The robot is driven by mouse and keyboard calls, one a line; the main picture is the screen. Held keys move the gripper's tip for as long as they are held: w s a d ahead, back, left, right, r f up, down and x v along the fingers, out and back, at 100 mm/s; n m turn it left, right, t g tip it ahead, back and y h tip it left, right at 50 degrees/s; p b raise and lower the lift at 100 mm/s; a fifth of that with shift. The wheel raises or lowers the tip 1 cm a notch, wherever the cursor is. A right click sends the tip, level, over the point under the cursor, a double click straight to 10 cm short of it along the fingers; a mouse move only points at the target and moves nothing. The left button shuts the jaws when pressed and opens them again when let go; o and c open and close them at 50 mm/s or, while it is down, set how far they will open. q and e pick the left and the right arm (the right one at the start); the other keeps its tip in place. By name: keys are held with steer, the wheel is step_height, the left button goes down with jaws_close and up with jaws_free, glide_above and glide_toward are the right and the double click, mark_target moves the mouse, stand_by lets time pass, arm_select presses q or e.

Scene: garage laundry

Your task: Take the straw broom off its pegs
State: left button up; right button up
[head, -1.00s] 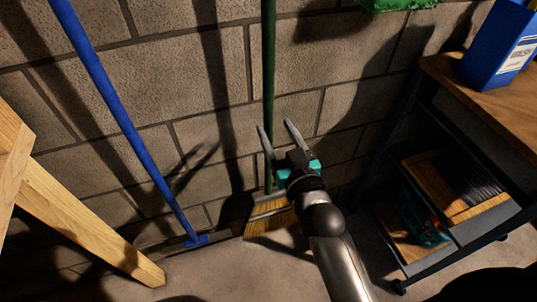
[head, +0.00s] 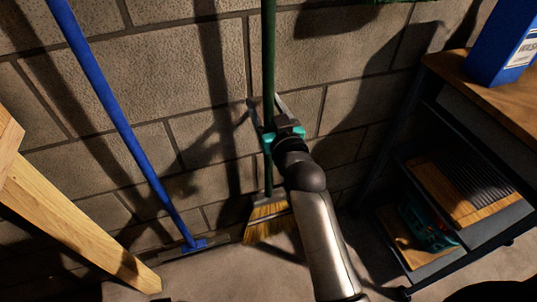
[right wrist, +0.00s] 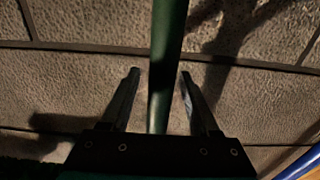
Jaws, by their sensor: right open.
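The straw broom has a green handle (head: 268,60) that stands nearly upright against the block wall, with its straw head (head: 267,218) low near the floor. My right gripper (head: 267,108) is at the lower part of the handle. In the right wrist view the green handle (right wrist: 166,65) runs between the two open fingers of my right gripper (right wrist: 158,75), with a gap on each side. The pegs are not visible in these frames. My left gripper is not in view.
A blue-handled tool (head: 125,130) leans at the left, beside a wooden leg (head: 75,220). At the right stands a dark cart (head: 435,115) with a wooden top, a blue box (head: 497,45) and lower shelves. The floor around the broom head looks clear.

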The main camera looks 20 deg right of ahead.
steer(key=shift+w, duration=0.35)
steer(key=shift+c, duration=0.3)
jaws_close()
stand_by(0.9)
steer(key=shift+r, duration=0.15)
